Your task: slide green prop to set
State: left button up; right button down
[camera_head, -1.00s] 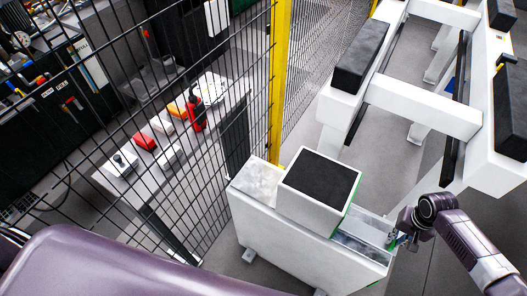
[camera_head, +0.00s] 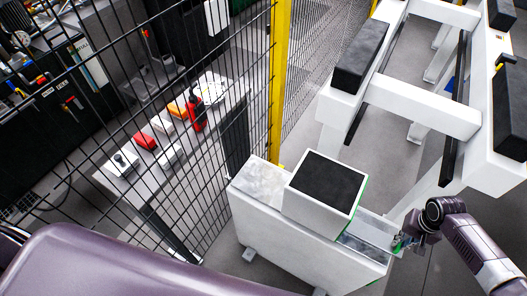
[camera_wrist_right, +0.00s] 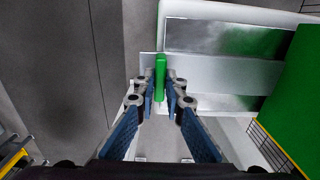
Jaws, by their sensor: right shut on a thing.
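The prop is a white block with a black top pad (camera_head: 328,180) and green on its right side (camera_head: 361,196). It sits on a long white stand (camera_head: 285,232) with bare metal slide surface on both sides of it. In the right wrist view its green face (camera_wrist_right: 298,95) fills the right edge. My right gripper (camera_head: 398,243) is at the stand's right end. In the wrist view the gripper (camera_wrist_right: 161,90) is shut on an upright green handle (camera_wrist_right: 160,78) at the metal plate's end. My left gripper is not in view.
A large white frame with black pads (camera_head: 362,55) stands behind and to the right. A black mesh fence with a yellow post (camera_head: 280,85) runs along the left. Beyond it is a bench with red and white boxes (camera_head: 145,141). Grey floor shows around the stand.

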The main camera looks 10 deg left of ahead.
jog(key=shift+s+d+f, duration=0.1)
jog(key=shift+s+d, duration=0.15)
jog(key=shift+d, duration=0.45)
jog(key=shift+s+d, duration=0.25)
jog(key=shift+d, duration=0.55)
jog(key=shift+s+d+p, duration=0.2)
jog(key=shift+s+d, duration=0.1)
jog(key=shift+d, duration=0.65)
jog(key=shift+s+d+p, duration=0.2)
jog(key=shift+s+d, duration=0.1)
jog(key=shift+d, duration=0.6)
jog(key=shift+s+d, duration=0.25)
jog(key=shift+d, duration=0.65)
jog(key=shift+s+d, duration=0.25)
jog(key=shift+d, duration=0.6)
jog(key=c, duration=1.8)
grip_release()
jog(key=shift+w, duration=0.1)
